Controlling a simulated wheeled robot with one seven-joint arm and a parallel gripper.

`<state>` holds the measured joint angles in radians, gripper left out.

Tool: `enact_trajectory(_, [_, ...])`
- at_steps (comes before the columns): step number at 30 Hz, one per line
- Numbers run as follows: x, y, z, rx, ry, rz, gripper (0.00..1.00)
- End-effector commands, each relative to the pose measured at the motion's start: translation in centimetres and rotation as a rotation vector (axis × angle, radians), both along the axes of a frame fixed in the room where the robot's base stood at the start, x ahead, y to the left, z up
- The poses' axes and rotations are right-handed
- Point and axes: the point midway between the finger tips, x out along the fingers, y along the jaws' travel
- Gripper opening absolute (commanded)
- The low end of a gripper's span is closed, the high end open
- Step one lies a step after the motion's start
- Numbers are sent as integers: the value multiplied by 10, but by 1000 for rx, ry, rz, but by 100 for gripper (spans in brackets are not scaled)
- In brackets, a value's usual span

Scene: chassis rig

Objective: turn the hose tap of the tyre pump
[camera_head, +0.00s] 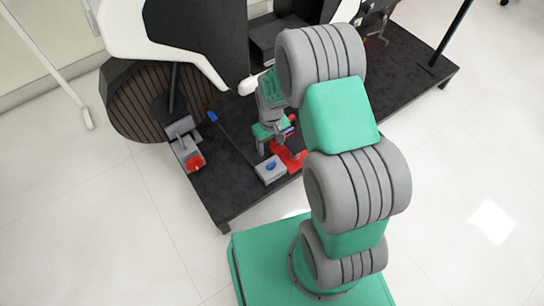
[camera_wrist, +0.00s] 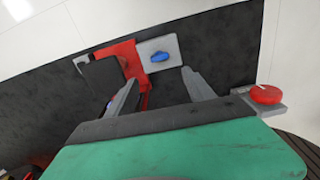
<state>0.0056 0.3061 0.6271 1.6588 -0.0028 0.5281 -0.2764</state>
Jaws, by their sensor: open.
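A grey block with a blue knob (camera_head: 271,167) lies beside a red base (camera_head: 290,158) on the dark platform. In the wrist view the blue knob (camera_wrist: 159,57) sits on a light grey plate touching the red part (camera_wrist: 130,58). A second grey block carries a red knob (camera_head: 195,162) to the left; this red knob (camera_wrist: 266,95) also shows at the right of the wrist view. I cannot tell which knob is the hose tap. My gripper (camera_wrist: 160,78) is open and empty, its fingertips on either side of the view just below the blue knob, apart from it.
The dark platform (camera_head: 235,195) has a free front edge. A black bar with a blue end (camera_head: 212,116) lies between the two blocks. A large ribbed wheel (camera_head: 140,105) stands at the left. White body panels (camera_head: 150,35) hang behind.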

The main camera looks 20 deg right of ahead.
Motion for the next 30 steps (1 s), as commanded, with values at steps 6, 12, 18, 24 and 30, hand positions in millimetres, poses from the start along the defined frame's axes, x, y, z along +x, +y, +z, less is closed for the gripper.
enact_trajectory(6, [-1, -1, -55, -2, 23, 44, 62])
enact_trajectory(12, [-2, -1, -93, -3, 24, 43, 62])
enact_trajectory(18, [-1, -1, -122, -3, 21, 43, 62])
enact_trajectory(24, [0, -1, -126, -2, 20, 42, 62])
enact_trajectory(30, [-1, -1, -125, -3, 21, 42, 55])
